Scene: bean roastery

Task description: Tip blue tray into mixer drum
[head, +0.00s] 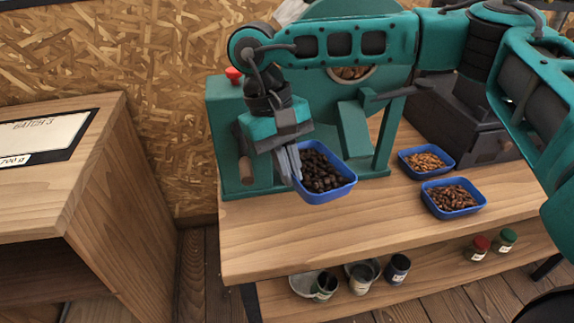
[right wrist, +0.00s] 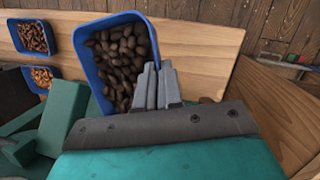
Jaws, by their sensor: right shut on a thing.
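My right gripper (head: 291,165) is shut on the left rim of a blue tray (head: 330,197) full of dark brown beans (head: 322,172). The tray is in front of the teal mixer (head: 228,125), and its beans are still inside. In the right wrist view, the fingers (right wrist: 158,88) pinch the rim of the tray (right wrist: 92,70). The mixer's round drum (head: 350,73) is behind my right arm, which hides much of it; some brown content shows in its opening. My left gripper is not in view.
Two other blue trays, one with lighter beans (head: 426,160) and one with reddish-brown beans (head: 452,197), stand on the wooden bench (head: 290,245) at right. A dark box machine (head: 455,125) stands behind them. Cups (head: 398,268) and jars (head: 477,248) are on the lower shelf.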

